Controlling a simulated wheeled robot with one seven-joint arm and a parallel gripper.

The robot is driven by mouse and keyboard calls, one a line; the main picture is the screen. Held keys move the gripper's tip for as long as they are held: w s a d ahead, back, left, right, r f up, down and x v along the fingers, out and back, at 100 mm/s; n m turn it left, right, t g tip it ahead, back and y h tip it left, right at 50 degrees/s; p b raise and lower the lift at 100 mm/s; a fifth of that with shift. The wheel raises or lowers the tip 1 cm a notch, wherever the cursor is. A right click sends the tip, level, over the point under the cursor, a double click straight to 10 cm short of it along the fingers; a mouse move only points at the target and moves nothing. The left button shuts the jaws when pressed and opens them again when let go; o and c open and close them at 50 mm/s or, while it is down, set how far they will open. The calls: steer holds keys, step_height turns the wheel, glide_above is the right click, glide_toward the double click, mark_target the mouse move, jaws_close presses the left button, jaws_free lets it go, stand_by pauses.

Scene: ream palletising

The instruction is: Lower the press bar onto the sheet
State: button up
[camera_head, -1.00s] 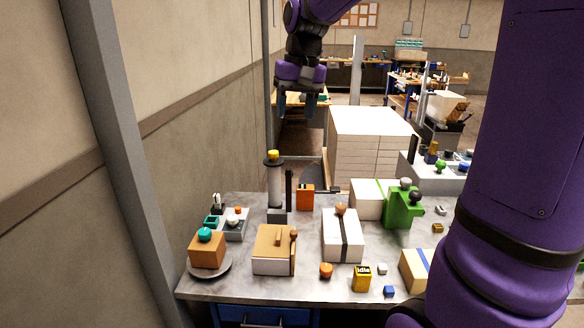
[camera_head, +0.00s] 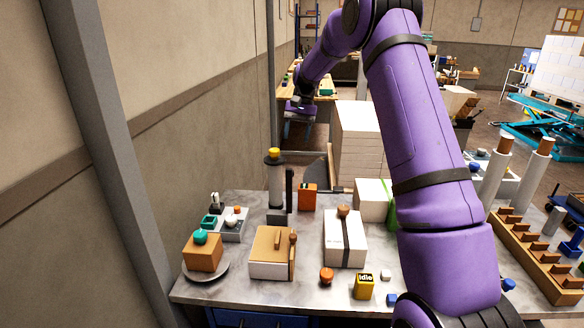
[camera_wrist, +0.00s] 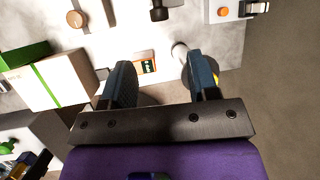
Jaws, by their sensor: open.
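I cannot tell for sure which part is the press bar. A tan-topped white box (camera_head: 270,256) at the bench front has a darker upright strip along its right side, topped by a brown knob (camera_head: 293,237). A white box (camera_head: 337,250) beside it carries a dark band and a brown knob (camera_head: 344,211). No loose sheet can be made out. My gripper (camera_wrist: 160,80) is open and empty in the wrist view, above the bench's far edge. In the head view its end is small, beyond the bench.
A grey post with a yellow cap (camera_head: 274,154) and an orange box (camera_head: 307,197) stand at the bench's back. A green-strapped white box (camera_head: 369,199) is right of them. An orange knob (camera_head: 326,275) and yellow "idle" block (camera_head: 364,286) sit in front.

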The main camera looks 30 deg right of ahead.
glide_toward(290, 189)
steer(key=f, duration=0.1)
steer(key=w+f, duration=0.1)
steer(key=f, duration=0.2)
steer(key=shift+w+a+f, duration=0.15)
steer(key=shift+w+a, duration=0.2)
steer(key=shift+a, duration=0.05)
jaws_close()
